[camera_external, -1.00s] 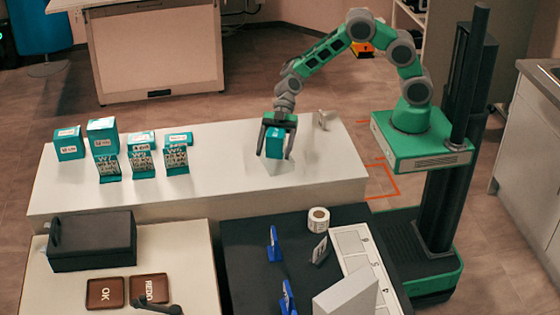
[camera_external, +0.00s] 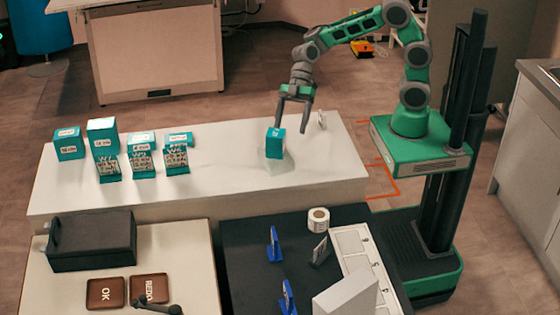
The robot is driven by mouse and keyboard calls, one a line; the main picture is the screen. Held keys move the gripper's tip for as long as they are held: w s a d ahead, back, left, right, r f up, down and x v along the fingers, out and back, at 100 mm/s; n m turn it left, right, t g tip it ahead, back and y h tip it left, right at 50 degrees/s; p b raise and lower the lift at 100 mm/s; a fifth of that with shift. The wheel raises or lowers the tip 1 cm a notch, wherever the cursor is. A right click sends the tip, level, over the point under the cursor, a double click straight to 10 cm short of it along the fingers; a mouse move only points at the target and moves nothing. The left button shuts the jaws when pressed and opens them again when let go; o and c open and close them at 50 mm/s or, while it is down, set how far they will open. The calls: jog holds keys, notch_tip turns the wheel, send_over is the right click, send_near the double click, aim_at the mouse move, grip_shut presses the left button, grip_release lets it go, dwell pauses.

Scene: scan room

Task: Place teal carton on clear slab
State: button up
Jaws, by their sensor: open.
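The teal carton (camera_external: 274,144) stands upright toward the right part of the white counter. A faint clear slab (camera_external: 290,163) shows around and below its base, and the carton appears to rest on it; the exact contact is hard to make out. My gripper (camera_external: 292,127) is open and empty, just above and slightly right of the carton, with its fingers pointing down and apart from it.
Several other teal cartons (camera_external: 103,137) and patterned holders (camera_external: 176,159) stand at the counter's left. A small upright bracket (camera_external: 322,119) is right of my gripper. A dark table with a tape roll (camera_external: 318,220) is in front. The counter's middle is clear.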

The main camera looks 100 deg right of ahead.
jog(key=s+d+m+h, duration=0.3)
jog(key=s+m+h, duration=0.1)
jog(key=s, duration=0.5)
jog(key=s+d+m+h, duration=0.3)
jog(key=s+m, duration=0.3)
jog(key=s, duration=0.3)
jog(key=shift+d+r+g+h, duration=0.2)
jog(key=shift+g+h, duration=0.2)
jog(key=shift+h, duration=0.2)
jog(key=shift+o, duration=0.3)
